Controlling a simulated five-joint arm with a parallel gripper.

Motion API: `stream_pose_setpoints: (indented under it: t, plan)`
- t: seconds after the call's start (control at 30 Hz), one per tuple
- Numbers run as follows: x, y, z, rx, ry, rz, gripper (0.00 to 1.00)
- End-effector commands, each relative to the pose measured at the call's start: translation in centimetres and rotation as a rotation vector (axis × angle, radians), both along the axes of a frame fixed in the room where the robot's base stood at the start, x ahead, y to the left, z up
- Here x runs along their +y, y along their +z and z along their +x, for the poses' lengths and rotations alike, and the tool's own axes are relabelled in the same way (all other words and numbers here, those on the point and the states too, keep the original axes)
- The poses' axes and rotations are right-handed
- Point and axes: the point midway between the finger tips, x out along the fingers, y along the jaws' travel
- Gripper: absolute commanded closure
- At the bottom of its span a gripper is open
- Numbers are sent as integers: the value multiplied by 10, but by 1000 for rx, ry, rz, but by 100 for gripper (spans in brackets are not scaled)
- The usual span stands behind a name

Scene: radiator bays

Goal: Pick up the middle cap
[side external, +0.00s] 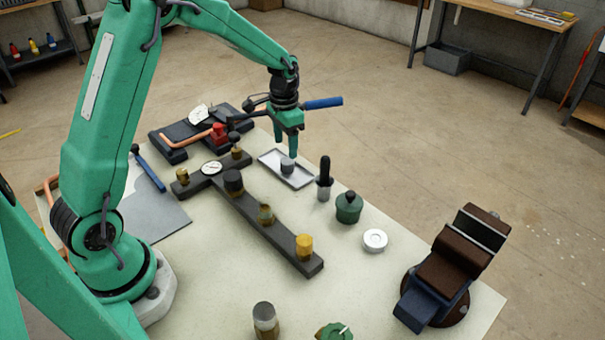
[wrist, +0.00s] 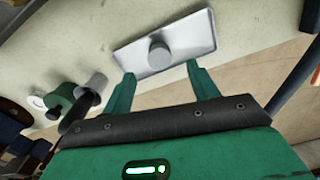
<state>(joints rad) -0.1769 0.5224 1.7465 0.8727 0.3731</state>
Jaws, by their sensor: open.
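My gripper (side external: 287,147) is open above the pale tray (side external: 268,157). A small grey round cap (side external: 288,166) stands on the tray, just below the fingertips. In the wrist view the grey cap (wrist: 160,56) shows on the tray (wrist: 203,30), beyond the gap between my fingertips (wrist: 162,80), with nothing held. The dark bar (side external: 282,238) bears a row of fittings: a dark-capped one (side external: 233,181), a greenish brass one in the middle (side external: 265,214) and a bare-looking brass one (side external: 304,246). I cannot tell which piece is the middle cap.
Right of the tray stand a black-handled tool in a grey holder (side external: 324,183), a green pot (side external: 348,208) and a white ring (side external: 375,240). A dark vise (side external: 445,268) is at the right. A gauge (side external: 211,168) sits on the bar.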

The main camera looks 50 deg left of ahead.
Motion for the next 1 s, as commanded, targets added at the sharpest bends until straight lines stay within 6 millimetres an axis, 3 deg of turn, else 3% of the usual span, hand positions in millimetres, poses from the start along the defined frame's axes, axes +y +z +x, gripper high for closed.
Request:
stream_pose_setpoints:
  t: [0.43, 0.8, 1.0]
  plan:
    - [0, -16, 0, 1, 0, 0, 41]
    - [-1, -55, -1, 2, 0, -1, 41]
    - [-1, -63, -1, 0, 0, 0, 41]
